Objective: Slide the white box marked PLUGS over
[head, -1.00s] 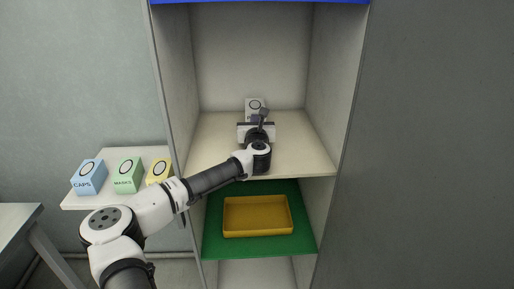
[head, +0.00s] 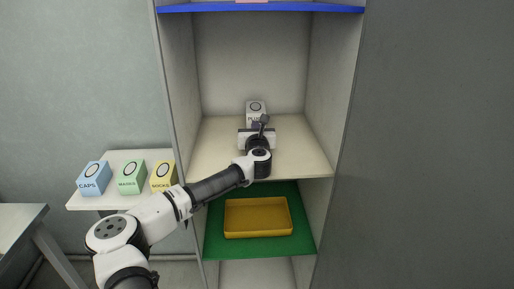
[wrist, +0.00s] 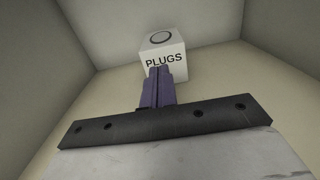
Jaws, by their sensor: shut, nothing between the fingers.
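The white box marked PLUGS (head: 256,106) stands upright at the back of the cream shelf, near its middle. The wrist view shows its dark ring and PLUGS lettering on the white box (wrist: 163,46). My gripper (head: 264,119) is in front of the box, its fingers pointing at it. In the wrist view the purple fingers of my gripper (wrist: 159,71) are together with nothing between them. Their tips overlap the lower front of the box in the picture; I cannot tell whether they touch it.
The cream shelf (head: 215,155) has side walls and bare room left and right of the box. A green shelf (head: 220,247) below holds a yellow tray (head: 258,234). Blue (head: 93,178), green (head: 131,177) and yellow (head: 163,176) boxes stand on a side table at left.

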